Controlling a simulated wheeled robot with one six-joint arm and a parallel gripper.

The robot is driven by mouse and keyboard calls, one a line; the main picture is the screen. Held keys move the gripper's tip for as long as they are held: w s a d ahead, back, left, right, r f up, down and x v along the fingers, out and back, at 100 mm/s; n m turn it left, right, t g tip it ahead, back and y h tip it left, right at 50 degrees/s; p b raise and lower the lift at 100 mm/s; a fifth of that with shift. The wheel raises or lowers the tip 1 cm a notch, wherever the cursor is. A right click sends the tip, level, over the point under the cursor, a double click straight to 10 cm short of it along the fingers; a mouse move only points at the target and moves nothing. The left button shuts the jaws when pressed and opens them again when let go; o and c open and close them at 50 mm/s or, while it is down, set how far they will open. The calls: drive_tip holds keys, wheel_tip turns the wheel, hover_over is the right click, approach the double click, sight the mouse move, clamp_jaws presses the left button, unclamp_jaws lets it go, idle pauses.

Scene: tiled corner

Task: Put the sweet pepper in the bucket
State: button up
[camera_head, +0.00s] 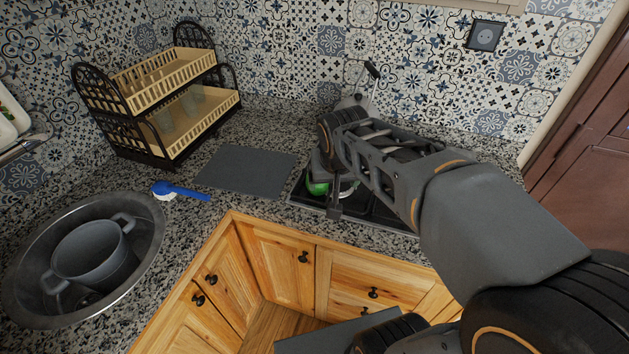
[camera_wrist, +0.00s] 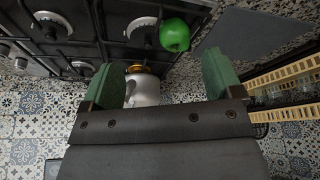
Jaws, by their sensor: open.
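The green sweet pepper (camera_head: 318,188) lies at the left part of the black stove, partly hidden by my gripper in the head view. In the wrist view the whole green pepper (camera_wrist: 175,36) shows beyond the fingertips, nearer the right finger. My gripper (camera_wrist: 160,80) is open, with its two green-grey fingers apart and nothing held between them. In the head view my gripper (camera_head: 335,190) hangs over the stove close to the pepper. I see nothing that is clearly a bucket. A grey two-handled pot (camera_head: 90,250) sits in a round metal basin (camera_head: 150,235) at the left.
A kettle (camera_wrist: 143,90) stands behind the gripper on the stove (camera_wrist: 70,35). A dark grey board (camera_head: 247,170) lies left of the stove. A blue brush (camera_head: 180,190) lies near the basin. A two-tier dish rack (camera_head: 165,105) stands at the back left.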

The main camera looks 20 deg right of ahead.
drive_tip(key=shift+o, duration=1.1)
drive_tip(key=w+f+m+b, duration=0.1)
drive_tip(key=w, duration=0.7)
drive_tip(key=shift+w+a+f+m+h, duration=0.15)
drive_tip(key=shift+a+m+h, duration=0.15)
drive_tip(key=shift+a, duration=0.05)
drive_tip(key=x, duration=0.7)
drive_tip(key=shift+w+f, duration=0.2)
drive_tip(key=shift+w, duration=0.3)
drive_tip(key=shift+a+p+x, duration=0.1)
drive_tip(key=shift+p+x, duration=0.25)
drive_tip(key=shift+x, duration=1.2)
drive_tip(key=shift+a+p+x, duration=0.15)
drive_tip(key=shift+p+x, duration=0.15)
drive_tip(key=shift+x, duration=1.3)
drive_tip(key=shift+c, duration=0.3)
drive_tip(key=c, duration=1)
drive_tip(key=shift+r, duration=0.15)
